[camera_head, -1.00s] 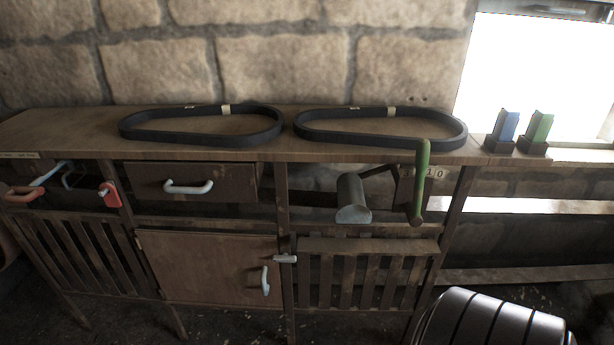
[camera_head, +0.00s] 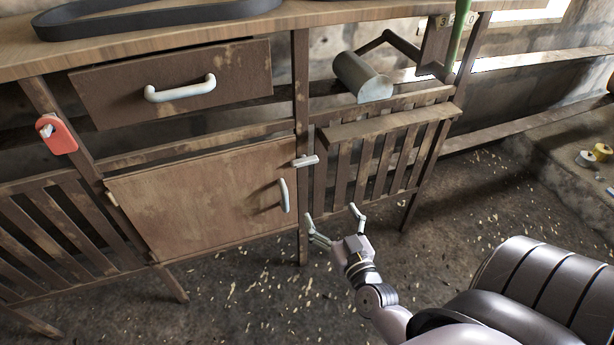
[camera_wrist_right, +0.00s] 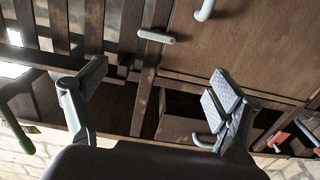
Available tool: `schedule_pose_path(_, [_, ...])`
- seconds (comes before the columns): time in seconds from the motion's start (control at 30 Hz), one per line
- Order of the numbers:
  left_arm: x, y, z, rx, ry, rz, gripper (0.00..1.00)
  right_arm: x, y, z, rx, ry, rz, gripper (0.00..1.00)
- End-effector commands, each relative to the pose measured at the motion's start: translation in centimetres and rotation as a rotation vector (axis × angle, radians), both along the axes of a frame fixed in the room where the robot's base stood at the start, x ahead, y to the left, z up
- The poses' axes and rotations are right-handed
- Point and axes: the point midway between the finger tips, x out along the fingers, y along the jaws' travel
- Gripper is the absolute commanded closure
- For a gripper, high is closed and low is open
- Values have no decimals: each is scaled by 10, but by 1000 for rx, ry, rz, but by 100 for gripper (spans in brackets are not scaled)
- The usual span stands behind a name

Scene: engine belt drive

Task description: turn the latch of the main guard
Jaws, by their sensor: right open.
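The latch (camera_head: 305,161) is a small pale bar on the post between a brown wooden door (camera_head: 200,200) and a slatted panel (camera_head: 372,165). It lies roughly crosswise, its end by the door's upper right edge. The door is closed and has a pale upright handle (camera_head: 284,195). My right gripper (camera_head: 337,222) is open and empty, below the latch and in front of the slatted panel's lower part in the head view. In the wrist view the latch (camera_wrist_right: 155,36) shows beyond and between the spread fingers (camera_wrist_right: 160,85), apart from them. My left gripper is not in view.
A drawer (camera_head: 175,82) with a pale handle is above the door. A red tag (camera_head: 57,135) hangs on the left post. A grey cylinder (camera_head: 362,77) and a green lever (camera_head: 458,40) are above the slatted panel. A black belt (camera_head: 150,15) lies on the tabletop.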

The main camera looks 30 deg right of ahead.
Motion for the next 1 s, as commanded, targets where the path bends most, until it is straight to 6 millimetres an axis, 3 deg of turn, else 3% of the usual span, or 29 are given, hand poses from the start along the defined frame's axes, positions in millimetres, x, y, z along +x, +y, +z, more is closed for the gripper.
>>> schedule_pose_path(0.17, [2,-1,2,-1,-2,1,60,14,-6,8,-2,-21,-8,13])
schedule_pose_path(0.7, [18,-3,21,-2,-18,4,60,125,-32,6,-1,-18,-6,13])
schedule_pose_path(1.0, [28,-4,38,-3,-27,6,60,164,-41,6,-2,-16,-5,13])
